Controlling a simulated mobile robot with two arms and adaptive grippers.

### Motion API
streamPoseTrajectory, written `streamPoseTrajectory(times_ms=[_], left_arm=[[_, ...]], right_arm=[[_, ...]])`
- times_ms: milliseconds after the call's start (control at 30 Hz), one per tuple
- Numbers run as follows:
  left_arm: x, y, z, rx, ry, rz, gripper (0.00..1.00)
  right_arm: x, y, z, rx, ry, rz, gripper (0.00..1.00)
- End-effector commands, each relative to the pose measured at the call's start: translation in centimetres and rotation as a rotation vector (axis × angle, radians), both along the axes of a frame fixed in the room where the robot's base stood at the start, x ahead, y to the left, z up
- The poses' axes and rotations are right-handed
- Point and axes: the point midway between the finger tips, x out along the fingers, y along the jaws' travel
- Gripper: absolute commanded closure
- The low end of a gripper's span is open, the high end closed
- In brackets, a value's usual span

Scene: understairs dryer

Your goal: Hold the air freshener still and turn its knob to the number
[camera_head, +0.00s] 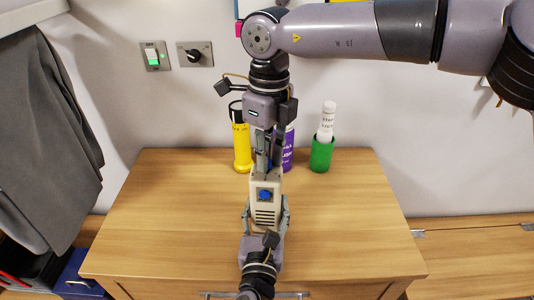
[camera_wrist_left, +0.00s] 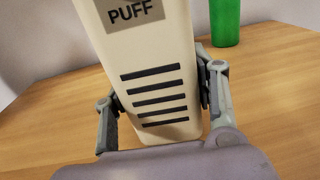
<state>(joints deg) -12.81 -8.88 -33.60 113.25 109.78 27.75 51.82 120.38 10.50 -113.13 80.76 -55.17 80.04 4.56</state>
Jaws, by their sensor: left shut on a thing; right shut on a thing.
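The cream air freshener (camera_head: 266,215) stands upright on the wooden cabinet top, with dark slots on its front. Above the slots is a grey panel with a blue round mark (camera_head: 265,195). In the left wrist view the air freshener (camera_wrist_left: 158,65) shows the word PUFF. My left gripper (camera_head: 266,214) comes from the near side and is shut on the lower body, one finger on each side. My right gripper (camera_head: 262,168) points down from above and is shut at the top of the air freshener. Its fingers hide the knob there, and I cannot read its setting.
Behind stand a yellow bottle (camera_head: 242,148), a purple container (camera_head: 287,158) partly hidden by my right gripper, and a green cup (camera_head: 321,155) holding a white tube. The wooden top (camera_head: 360,220) is clear to the left and right. Dark cloth (camera_head: 45,120) hangs at left.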

Motion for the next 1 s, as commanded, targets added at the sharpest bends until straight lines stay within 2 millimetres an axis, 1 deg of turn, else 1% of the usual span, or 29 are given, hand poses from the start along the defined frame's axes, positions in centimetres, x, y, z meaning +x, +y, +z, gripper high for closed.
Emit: streamPoseTrajectory(times_ms=[33,600,800,1000], left_arm=[[-0.04,-0.11,0.21,-0.001,-0.005,-0.003,0.84],[-0.04,-0.10,0.23,-0.003,-0.005,-0.003,0.84],[-0.03,-0.09,0.24,-0.003,-0.005,-0.003,0.84],[-0.03,-0.08,0.24,-0.003,-0.005,-0.002,0.84]], right_arm=[[0.22,-0.08,-0.01,0.003,-0.005,-0.047,1.00],[0.17,-0.09,0.00,0.003,-0.004,-0.585,1.00],[0.16,-0.11,0.01,0.001,-0.005,-0.749,1.00],[0.12,-0.11,-0.01,0.001,-0.003,-0.871,1.00]])
